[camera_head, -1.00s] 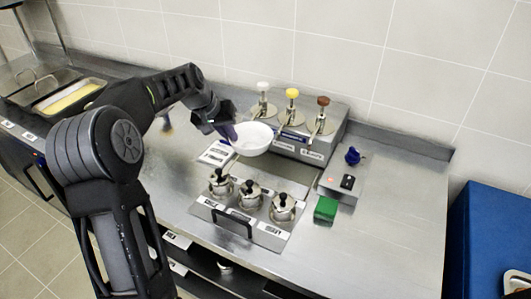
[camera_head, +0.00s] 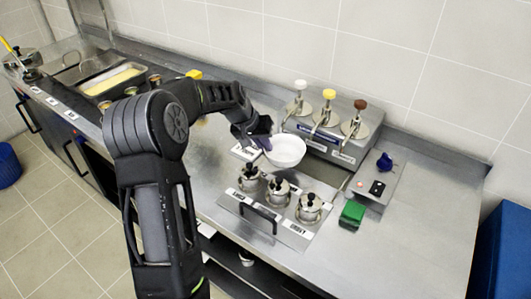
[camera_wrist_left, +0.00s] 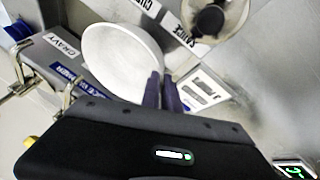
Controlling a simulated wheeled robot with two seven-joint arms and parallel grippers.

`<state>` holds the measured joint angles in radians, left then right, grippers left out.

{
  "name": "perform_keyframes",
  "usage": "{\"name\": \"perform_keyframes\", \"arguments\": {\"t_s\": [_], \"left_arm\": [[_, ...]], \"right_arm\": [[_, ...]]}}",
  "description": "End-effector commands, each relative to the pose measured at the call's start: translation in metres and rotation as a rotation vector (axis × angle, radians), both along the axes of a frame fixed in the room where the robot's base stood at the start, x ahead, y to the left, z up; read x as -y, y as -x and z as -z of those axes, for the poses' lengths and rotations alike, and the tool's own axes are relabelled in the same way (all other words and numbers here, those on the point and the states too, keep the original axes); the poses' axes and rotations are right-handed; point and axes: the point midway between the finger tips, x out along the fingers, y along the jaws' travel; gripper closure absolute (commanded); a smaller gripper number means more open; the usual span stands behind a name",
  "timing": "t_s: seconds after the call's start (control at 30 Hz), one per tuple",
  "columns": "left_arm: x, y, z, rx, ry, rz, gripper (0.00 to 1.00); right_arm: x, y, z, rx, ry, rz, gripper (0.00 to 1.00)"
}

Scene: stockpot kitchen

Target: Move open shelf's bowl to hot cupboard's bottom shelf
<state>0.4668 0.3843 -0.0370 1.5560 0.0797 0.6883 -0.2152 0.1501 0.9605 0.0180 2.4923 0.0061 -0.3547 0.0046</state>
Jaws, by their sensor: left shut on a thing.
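A white bowl (camera_head: 286,151) is held in the air above the steel counter, in front of the pump dispensers. My left gripper (camera_head: 264,142) is shut on the bowl's left rim. In the left wrist view the bowl (camera_wrist_left: 122,60) is tilted in the picture, with the purple-grey fingers (camera_wrist_left: 162,92) at its edge. The hot cupboard is not clearly identifiable. My right gripper is not in view.
A dispenser unit (camera_head: 330,128) with three pumps stands behind the bowl. Lidded pots (camera_head: 279,190) sit in the counter in front. A green block (camera_head: 352,214) and a control box (camera_head: 377,187) are to the right. Food trays (camera_head: 112,82) are at the left. An open shelf (camera_head: 262,272) shows below.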

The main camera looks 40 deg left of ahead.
Motion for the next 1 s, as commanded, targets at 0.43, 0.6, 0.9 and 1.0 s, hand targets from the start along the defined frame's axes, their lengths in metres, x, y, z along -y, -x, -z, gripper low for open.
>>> {"name": "perform_keyframes", "arguments": {"t_s": [0.43, 0.6, 0.9, 1.0], "left_arm": [[0.0, 0.001, 0.027, -0.002, 0.0, -0.001, 1.0], [-0.001, 0.0, 0.037, 0.0, -0.001, -0.001, 1.0], [0.0, 0.0, 0.041, 0.0, -0.001, -0.001, 1.0], [0.0, 0.0, 0.04, 0.0, -0.001, 0.0, 0.87]], "right_arm": [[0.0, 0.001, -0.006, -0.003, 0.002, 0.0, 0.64], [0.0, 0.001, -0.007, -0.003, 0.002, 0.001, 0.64], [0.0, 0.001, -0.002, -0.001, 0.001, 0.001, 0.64], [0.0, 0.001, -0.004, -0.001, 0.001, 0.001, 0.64]]}}
